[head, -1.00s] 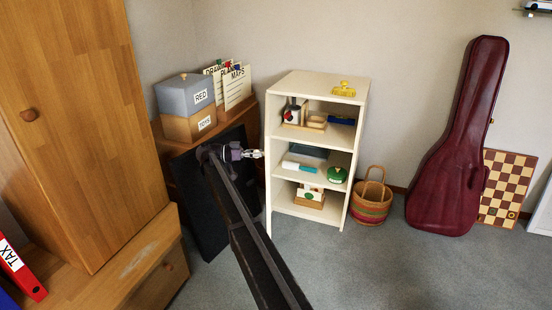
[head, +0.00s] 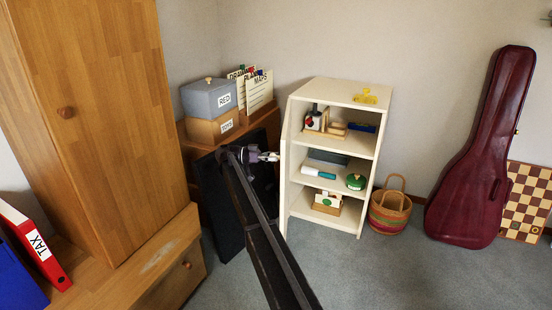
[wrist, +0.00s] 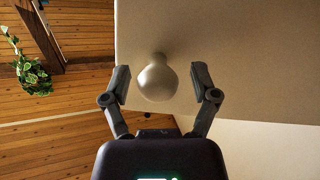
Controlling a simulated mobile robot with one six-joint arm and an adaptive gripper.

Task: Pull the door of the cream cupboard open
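The cream cupboard (head: 340,82) stands in the middle of the head view with its shelves exposed. Its door (head: 284,172) stands open at the cupboard's left side, seen nearly edge-on. My gripper (head: 274,156) is at the outer face of this door, left of it. In the wrist view the door face (wrist: 240,50) fills the upper right, and its round knob (wrist: 157,80) sits between the two fingers of my gripper (wrist: 165,84). The fingers are apart, with a gap on both sides of the knob.
A wooden cabinet (head: 95,110) stands close at the left. A dark panel (head: 215,200) and a low wooden unit with boxes (head: 210,105) are behind my arm. A basket (head: 390,212) and a red guitar case (head: 480,150) stand to the right. The carpet (head: 390,275) in front is clear.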

